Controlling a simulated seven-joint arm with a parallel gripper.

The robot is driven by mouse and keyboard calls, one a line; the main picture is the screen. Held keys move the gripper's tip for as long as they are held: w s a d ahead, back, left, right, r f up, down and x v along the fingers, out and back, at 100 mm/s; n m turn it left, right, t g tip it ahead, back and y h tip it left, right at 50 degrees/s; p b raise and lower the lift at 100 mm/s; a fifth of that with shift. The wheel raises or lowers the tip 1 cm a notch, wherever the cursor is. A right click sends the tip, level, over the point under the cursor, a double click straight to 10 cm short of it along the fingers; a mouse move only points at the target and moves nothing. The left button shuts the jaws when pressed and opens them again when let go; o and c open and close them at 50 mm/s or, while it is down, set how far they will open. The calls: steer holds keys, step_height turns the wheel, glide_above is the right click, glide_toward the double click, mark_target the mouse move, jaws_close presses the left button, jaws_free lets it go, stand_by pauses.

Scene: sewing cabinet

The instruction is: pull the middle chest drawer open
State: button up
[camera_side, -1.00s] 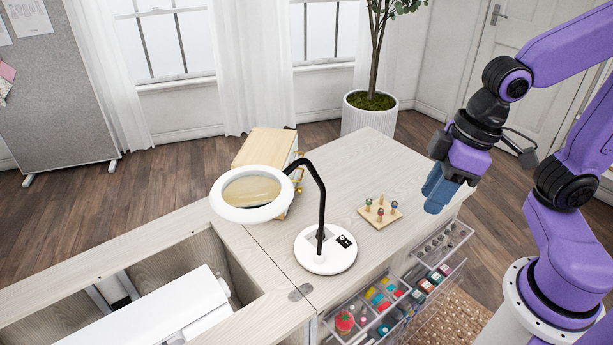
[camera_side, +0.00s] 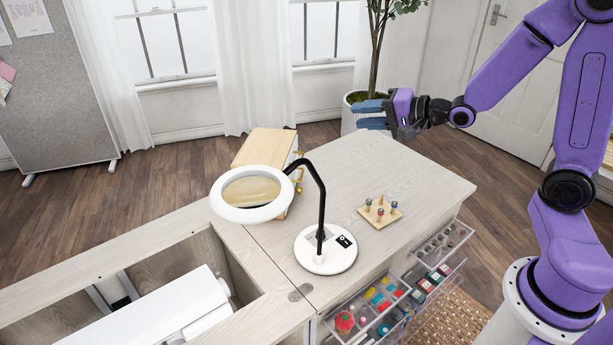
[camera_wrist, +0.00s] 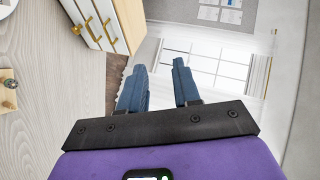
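The small chest (camera_side: 262,144) has a pale wooden top and stands at the back of the table, partly hidden behind the magnifier lamp. In the wrist view the chest (camera_wrist: 128,18) is at the top left, cut off by the picture edge. Its white drawer fronts (camera_wrist: 91,22) carry gold handles and look flush with each other. My gripper (camera_side: 368,114) is above the back right of the table, to the right of the chest and apart from it. Its blue fingers (camera_wrist: 158,85) are spread and hold nothing.
The magnifier lamp (camera_side: 322,250) stands in front of the chest, its ring overlapping it in the side view. A pegged board (camera_side: 380,213) lies on the table. Clear drawers (camera_side: 440,245) stick out at the table's front. A potted plant (camera_side: 352,125) stands behind my gripper.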

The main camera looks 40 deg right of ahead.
step_height(320, 180, down, 22)
steer(key=w+d+m+t, duration=0.1)
steer(key=d+m+t, duration=0.1)
steer(key=x, duration=1.1)
steer(key=f+x, duration=0.1)
steer(key=x, duration=0.5)
steer(key=shift+w+d, duration=0.1)
steer(key=shift+d, duration=0.05)
jaws_close()
stand_by(1.3)
